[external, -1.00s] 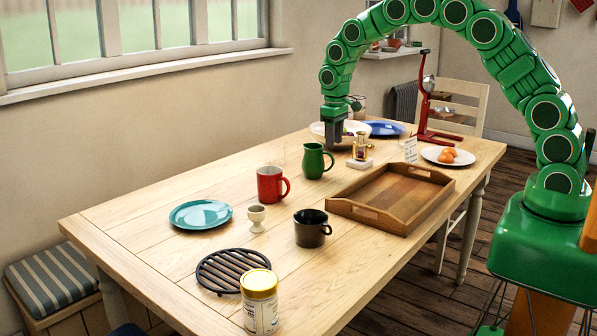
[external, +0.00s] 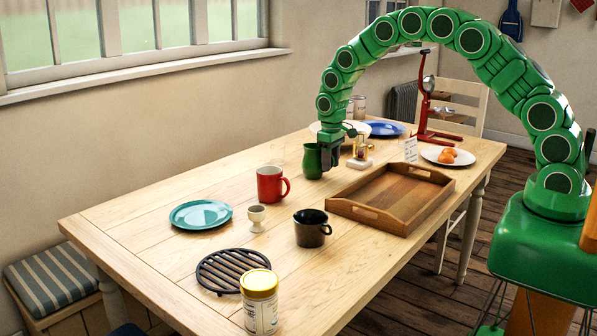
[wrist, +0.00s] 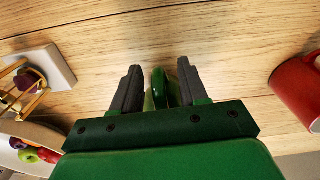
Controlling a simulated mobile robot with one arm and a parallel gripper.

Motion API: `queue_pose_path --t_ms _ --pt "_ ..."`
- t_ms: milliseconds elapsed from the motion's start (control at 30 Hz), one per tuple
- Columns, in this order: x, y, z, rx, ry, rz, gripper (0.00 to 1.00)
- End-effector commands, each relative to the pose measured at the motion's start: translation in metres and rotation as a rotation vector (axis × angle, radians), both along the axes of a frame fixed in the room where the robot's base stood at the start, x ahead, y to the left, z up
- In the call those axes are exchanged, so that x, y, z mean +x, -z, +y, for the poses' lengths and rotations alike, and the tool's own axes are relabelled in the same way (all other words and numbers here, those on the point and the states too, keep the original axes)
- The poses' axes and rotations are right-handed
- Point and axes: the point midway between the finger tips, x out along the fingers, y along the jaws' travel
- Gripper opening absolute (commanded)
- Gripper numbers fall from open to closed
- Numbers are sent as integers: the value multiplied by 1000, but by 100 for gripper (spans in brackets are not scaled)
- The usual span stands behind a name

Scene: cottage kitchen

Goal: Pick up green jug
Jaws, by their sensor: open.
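The green jug (external: 312,162) stands upright on the wooden table. My gripper (external: 329,160) is low at the jug's right side in the external view, where its handle was seen, and its fingers hide that part. In the wrist view my gripper (wrist: 157,85) has its two grey fingers apart, with a green part of the jug (wrist: 159,88) between them. The rest of the jug is hidden behind my gripper's body there. I cannot tell whether the fingers touch it.
A red mug (external: 269,184) stands left of the jug. A wooden tray (external: 352,212) lies to the right and in front. A small brass stand on a white base (external: 360,163) and a white bowl (external: 356,127) are close behind. Bare tabletop lies in front of the jug.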

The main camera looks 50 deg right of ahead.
Motion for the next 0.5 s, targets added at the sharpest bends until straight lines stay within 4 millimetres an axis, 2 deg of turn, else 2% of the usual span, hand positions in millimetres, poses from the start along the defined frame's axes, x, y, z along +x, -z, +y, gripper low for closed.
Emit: queue_pose_path --t_ms 200,500 --pt "0 1 0 0 0 0 43" --pt "0 1 0 0 0 0 0"
